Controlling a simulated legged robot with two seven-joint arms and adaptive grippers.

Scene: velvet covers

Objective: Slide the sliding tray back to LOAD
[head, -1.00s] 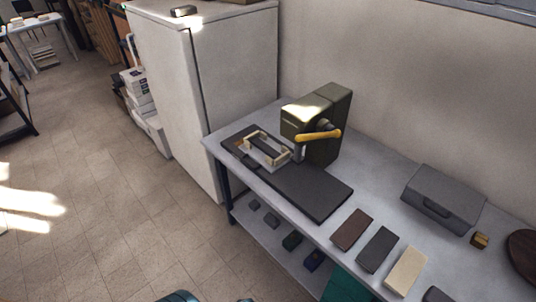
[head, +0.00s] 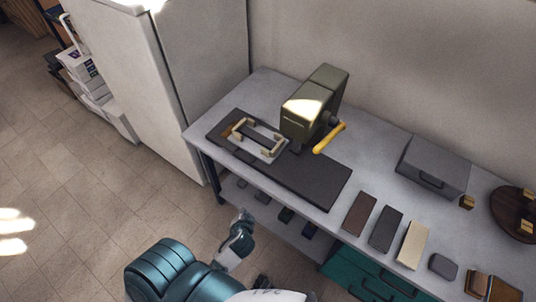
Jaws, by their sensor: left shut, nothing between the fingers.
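The sliding tray (head: 270,153) is a pale plate with a cream and dark frame on it. It sits at the left part of a long dark base board (head: 310,182) on the grey bench. A green press (head: 313,110) with a yellow handle (head: 329,139) stands behind the board, right of the tray. No LOAD marking is readable. My left gripper (head: 243,217) is shut and empty, low in front of the bench's front edge, apart from the tray. My right gripper does not show.
The bench (head: 225,101) also carries brown, dark and cream slabs (head: 411,245), a grey case (head: 434,166) and a round brown board (head: 512,212). A lower shelf and teal drawers (head: 370,283) are below. A white cabinet (head: 200,70) stands at the bench's left end.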

